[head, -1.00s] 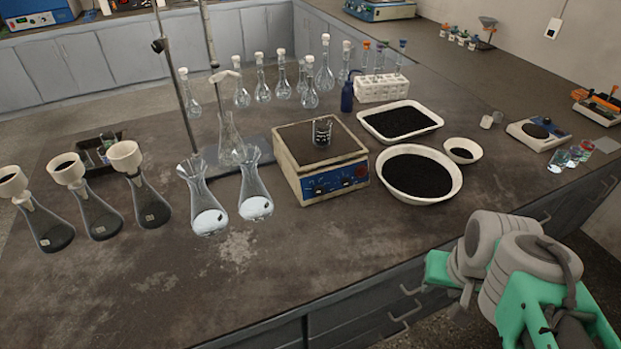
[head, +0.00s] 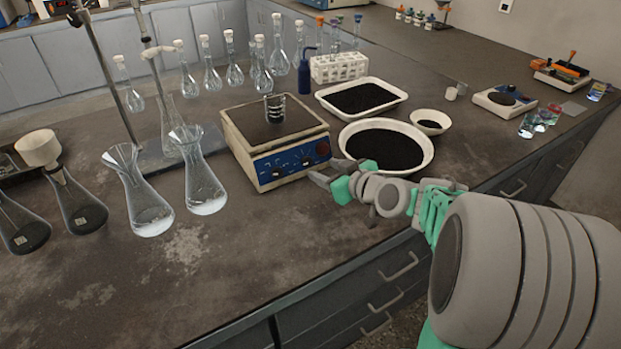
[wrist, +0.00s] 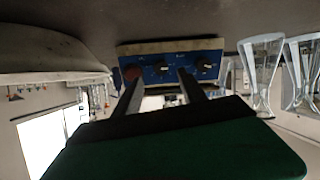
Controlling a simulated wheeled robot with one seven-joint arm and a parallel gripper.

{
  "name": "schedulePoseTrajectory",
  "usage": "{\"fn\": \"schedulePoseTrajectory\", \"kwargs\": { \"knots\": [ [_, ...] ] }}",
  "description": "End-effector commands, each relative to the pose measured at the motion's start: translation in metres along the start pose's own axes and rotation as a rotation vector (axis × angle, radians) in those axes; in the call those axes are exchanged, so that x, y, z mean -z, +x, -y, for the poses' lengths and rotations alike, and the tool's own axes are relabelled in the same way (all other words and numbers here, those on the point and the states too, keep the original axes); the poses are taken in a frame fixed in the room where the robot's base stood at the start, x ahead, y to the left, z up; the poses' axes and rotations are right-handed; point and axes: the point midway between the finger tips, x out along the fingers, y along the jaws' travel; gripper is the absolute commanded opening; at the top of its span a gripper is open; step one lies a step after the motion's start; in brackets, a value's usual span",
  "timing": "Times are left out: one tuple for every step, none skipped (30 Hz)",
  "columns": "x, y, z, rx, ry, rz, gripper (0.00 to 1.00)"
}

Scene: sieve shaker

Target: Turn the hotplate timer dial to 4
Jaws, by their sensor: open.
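The hotplate (head: 238,150) stands on the bench with a blue front panel carrying two dark dials, a left dial (head: 278,173) and a right dial (head: 307,161), and a red switch (head: 323,148). The labels are too small to read, so I cannot tell which dial is the timer or its setting. The wrist view shows the panel (wrist: 182,76) upside down, with both dials in sight. My gripper (head: 325,172) is open and empty, just in front of the panel's right end. In the wrist view its two fingers (wrist: 160,78) point at the panel, apart from the dials.
A small beaker (head: 275,108) stands on the hotplate. A large bowl of black granules (head: 343,150) is close to the right, beside my gripper. Two flasks (head: 203,185) (head: 145,210) stand to the left. The bench in front of the hotplate is clear.

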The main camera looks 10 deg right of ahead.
Motion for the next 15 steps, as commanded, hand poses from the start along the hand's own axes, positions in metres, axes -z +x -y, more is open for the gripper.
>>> {"fn": "schedulePoseTrajectory", "kwargs": {
  "knots": [
    [0.001, 0.005, -0.001, 0.000, -0.001, -0.008, 0.49],
    [0.003, 0.008, -0.001, 0.000, -0.002, -0.010, 0.49],
    [0.004, 0.014, 0.000, 0.002, -0.003, -0.009, 0.49],
    [0.004, 0.020, 0.000, 0.002, -0.003, -0.008, 0.49],
    [0.003, 0.026, 0.001, 0.003, -0.003, -0.007, 0.49],
    [0.004, 0.034, 0.000, 0.002, -0.003, -0.007, 0.49],
    [0.003, 0.040, 0.000, 0.002, -0.002, -0.006, 0.49],
    [0.004, 0.046, 0.000, 0.002, -0.002, -0.007, 0.49],
    [0.003, 0.053, -0.001, 0.000, -0.002, -0.006, 0.49],
    [0.004, 0.058, -0.001, 0.000, -0.002, -0.006, 0.49],
    [0.004, 0.062, -0.002, -0.001, -0.002, -0.006, 0.49],
    [0.004, 0.067, -0.002, -0.001, -0.002, -0.006, 0.49],
    [0.004, 0.069, -0.002, -0.003, -0.002, -0.006, 0.49],
    [0.004, 0.071, -0.002, -0.004, -0.002, -0.007, 0.49],
    [0.004, 0.073, -0.003, -0.004, -0.001, -0.007, 0.49]
  ]
}}
